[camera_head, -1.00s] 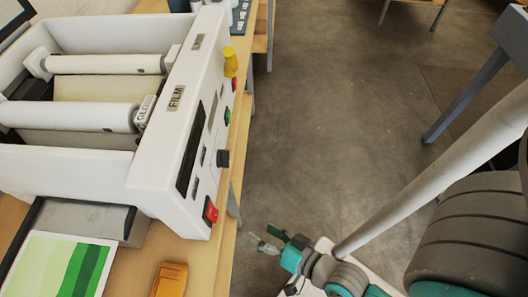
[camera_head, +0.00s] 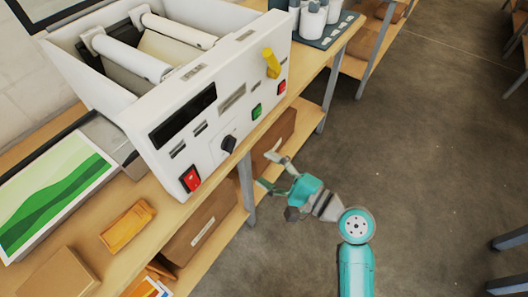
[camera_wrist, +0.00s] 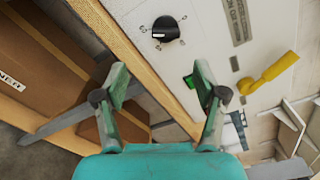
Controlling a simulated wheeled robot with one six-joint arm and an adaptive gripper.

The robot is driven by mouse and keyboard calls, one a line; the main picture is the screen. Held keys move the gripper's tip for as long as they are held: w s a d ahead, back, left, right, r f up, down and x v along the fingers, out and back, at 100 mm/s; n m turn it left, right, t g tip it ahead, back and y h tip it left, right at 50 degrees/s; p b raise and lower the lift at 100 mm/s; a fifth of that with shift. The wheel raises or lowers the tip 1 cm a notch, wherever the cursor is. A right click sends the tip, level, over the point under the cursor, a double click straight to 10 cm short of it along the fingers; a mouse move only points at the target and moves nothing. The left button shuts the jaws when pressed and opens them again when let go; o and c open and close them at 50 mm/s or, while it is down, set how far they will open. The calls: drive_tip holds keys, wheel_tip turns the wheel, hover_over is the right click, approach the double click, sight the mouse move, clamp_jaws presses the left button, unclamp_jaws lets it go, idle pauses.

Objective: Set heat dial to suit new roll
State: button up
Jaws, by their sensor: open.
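The heat dial is a black knob (camera_head: 229,144) on the front panel of the white laminator (camera_head: 208,130). It also shows at the top of the wrist view (camera_wrist: 165,29), with small marks around it. Its exact setting is too small to read. My gripper (camera_head: 268,169) is open and empty, in front of the laminator and to the right of and below the knob in the head view. In the wrist view, my open fingers (camera_wrist: 160,85) are apart from the knob. Two white rolls (camera_head: 134,55) sit in the laminator's open top.
A red switch (camera_head: 190,179), a green button (camera_head: 257,111), another red button (camera_head: 282,87) and a yellow lever (camera_head: 271,63) are on the same panel. An orange object (camera_head: 127,226) lies on the wooden bench. Boxes fill the shelf below.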

sight(234, 147)
drive_tip(key=x, duration=0.7)
drive_tip(key=r+x, duration=0.1)
drive_tip(key=x, duration=0.2)
drive_tip(key=shift+w+a, duration=0.1)
drive_tip(key=shift+w, duration=0.05)
drive_tip(key=shift+y, duration=0.3)
drive_tip(key=c, duration=1.1)
